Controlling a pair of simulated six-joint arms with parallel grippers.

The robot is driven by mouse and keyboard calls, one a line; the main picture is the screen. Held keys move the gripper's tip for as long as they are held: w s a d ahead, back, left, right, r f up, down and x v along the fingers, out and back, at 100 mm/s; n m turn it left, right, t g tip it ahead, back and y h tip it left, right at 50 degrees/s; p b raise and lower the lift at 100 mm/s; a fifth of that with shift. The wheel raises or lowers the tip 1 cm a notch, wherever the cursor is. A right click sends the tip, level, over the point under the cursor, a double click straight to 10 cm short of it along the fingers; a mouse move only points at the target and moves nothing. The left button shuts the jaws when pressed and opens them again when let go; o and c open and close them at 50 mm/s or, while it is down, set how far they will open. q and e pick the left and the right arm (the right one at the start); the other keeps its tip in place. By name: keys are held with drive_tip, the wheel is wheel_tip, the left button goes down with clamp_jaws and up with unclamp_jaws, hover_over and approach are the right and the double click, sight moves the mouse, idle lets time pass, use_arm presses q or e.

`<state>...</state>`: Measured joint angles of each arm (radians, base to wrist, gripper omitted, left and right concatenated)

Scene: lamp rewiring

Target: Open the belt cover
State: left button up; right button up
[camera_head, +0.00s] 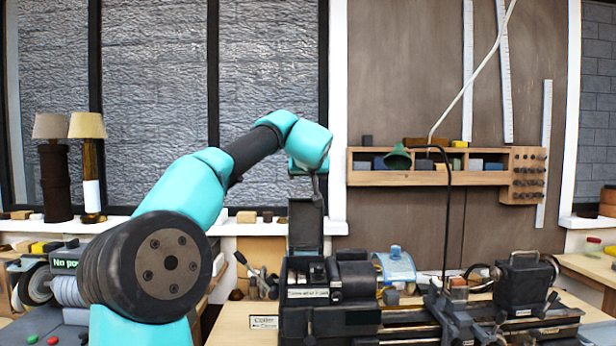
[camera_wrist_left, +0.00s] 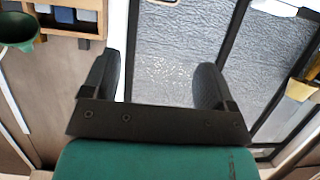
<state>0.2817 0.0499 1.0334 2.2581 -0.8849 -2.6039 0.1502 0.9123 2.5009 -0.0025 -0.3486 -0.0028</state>
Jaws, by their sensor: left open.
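The belt cover (camera_head: 305,224) is a dark panel standing upright at the left end of the black lathe (camera_head: 355,318). The step pulleys (camera_head: 308,270) show uncovered in front of and below it. My left gripper (camera_head: 316,184) is partly hidden by its teal wrist in the head view, just above the cover's top edge; I cannot tell whether it touches. In the left wrist view my left gripper (camera_wrist_left: 160,90) has its two dark fingers wide apart with nothing between them. The cover does not show in that view. My right gripper is not in view.
A wooden shelf (camera_head: 400,177) hangs on the wall to the right. Two small lamps (camera_head: 87,126) (camera_head: 50,126) stand on the sill at left. A thin dark lamp arm (camera_head: 447,215) rises over the lathe.

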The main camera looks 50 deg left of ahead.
use_arm(q)
drive_tip(key=shift+a+y, duration=0.4)
drive_tip(key=shift+a, duration=0.1)
drive_tip(key=shift+c, duration=1.4)
drive_tip(key=a+y, duration=0.1)
drive_tip(key=a+r+t+y, duration=0.1)
drive_tip(key=a+y, duration=0.1)
drive_tip(key=shift+a+r+y, duration=0.2)
drive_tip(key=shift+r+y, duration=0.1)
drive_tip(key=c, duration=0.6)
drive_tip(key=shift+a+r+m+t+y, duration=0.2)
drive_tip(key=shift+r+m+t+y, duration=0.15)
drive_tip(key=shift+t, duration=0.25)
drive_tip(key=shift+c, duration=0.7)
drive_tip(key=shift+w+a+r+m+t, duration=0.1)
drive_tip(key=shift+w+m+t, duration=0.05)
drive_tip(key=shift+m+t, duration=0.35)
drive_tip(key=d+f+m+h, duration=0.1)
drive_tip(key=f+m, duration=0.1)
drive_tip(key=m, duration=0.3)
drive_tip(key=d+f+m+g+h, duration=0.1)
drive_tip(key=m, duration=0.5)
drive_tip(key=w+d+f+m+g+h, duration=0.1)
drive_tip(key=f+m+h, duration=0.1)
drive_tip(key=m, duration=0.3)
drive_tip(key=shift+f, duration=0.35)
